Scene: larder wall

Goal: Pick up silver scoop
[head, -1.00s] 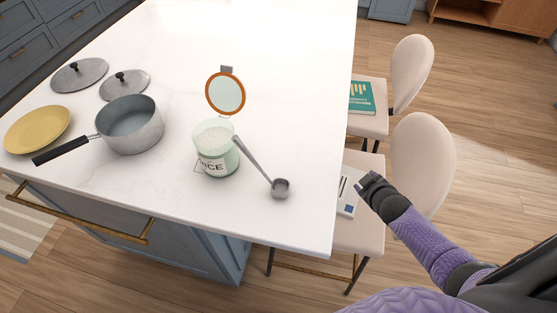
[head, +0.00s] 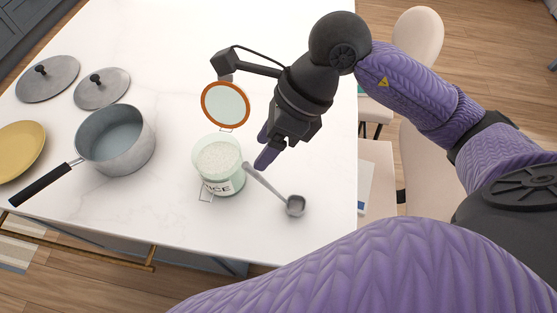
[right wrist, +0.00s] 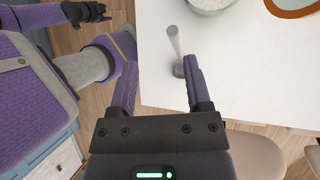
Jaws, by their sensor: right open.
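The silver scoop (head: 295,205) lies on the white countertop, its handle running up-left toward the rice jar (head: 218,168). My right gripper (head: 263,147) is open and empty above the counter, near the handle end and just right of the jar. In the right wrist view the scoop (right wrist: 174,45) shows beyond the fingertips, nearer the right finger, which partly hides its bowl. The right gripper (right wrist: 158,66) is apart from it. A dark gripper, seemingly my left one (right wrist: 87,12), shows at the top left of the wrist view; its jaws are unclear.
A grey saucepan (head: 115,140), two lids and a yellow plate (head: 20,150) are at the left. Pale chairs (head: 418,35) stand along the right edge. The counter around the scoop's bowl is clear.

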